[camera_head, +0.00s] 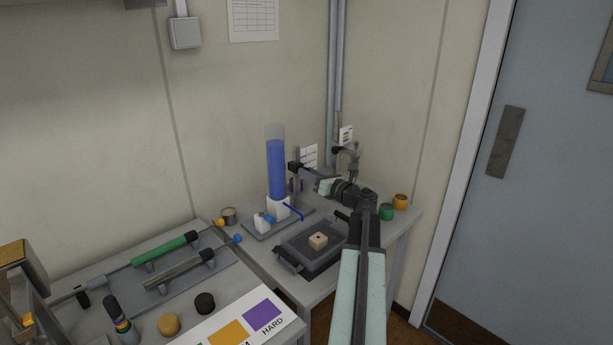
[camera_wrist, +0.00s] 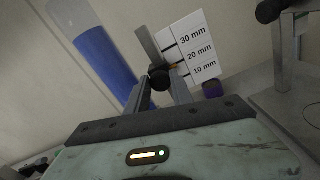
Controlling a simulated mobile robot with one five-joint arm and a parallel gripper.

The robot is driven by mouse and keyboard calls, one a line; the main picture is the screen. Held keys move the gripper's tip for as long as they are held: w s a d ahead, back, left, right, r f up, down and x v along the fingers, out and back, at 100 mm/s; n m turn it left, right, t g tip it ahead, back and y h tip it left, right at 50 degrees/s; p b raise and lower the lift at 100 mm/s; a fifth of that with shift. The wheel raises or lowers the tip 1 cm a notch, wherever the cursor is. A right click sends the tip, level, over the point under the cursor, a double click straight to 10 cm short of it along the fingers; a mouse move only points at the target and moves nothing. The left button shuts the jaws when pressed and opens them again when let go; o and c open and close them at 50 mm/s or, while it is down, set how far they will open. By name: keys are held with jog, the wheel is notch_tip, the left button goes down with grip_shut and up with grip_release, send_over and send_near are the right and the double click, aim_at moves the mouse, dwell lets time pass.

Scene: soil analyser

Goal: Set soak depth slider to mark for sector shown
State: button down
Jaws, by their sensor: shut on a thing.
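The scale card (camera_wrist: 196,50) in the wrist view reads 30 mm, 20 mm and 10 mm from top to bottom. It also shows behind the post in the head view (camera_head: 309,156). The dark round slider knob (camera_wrist: 160,78) sits left of the card, against a grey post (camera_wrist: 148,45). My gripper (camera_wrist: 160,84) is shut on this knob, one finger on each side. A small orange pointer (camera_wrist: 173,67) shows at the card's lower left edge; its exact mark is hard to tell. In the head view my gripper (camera_head: 306,171) reaches left to the post beside the blue column (camera_head: 276,167).
Green (camera_head: 387,212) and orange (camera_head: 400,201) cups sit at the right table edge. A colour card (camera_head: 232,331) with purple marked HARD lies in front. A microscope-like stand (camera_head: 348,160) is behind.

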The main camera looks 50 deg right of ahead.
notch_tip(320, 180, up, 3)
jog(key=p, duration=0.3)
jog(key=c, duration=1.1)
grip_release()
jog(key=s, duration=0.7)
jog(key=shift+s+a, duration=0.3)
jog(key=shift+s, duration=0.05)
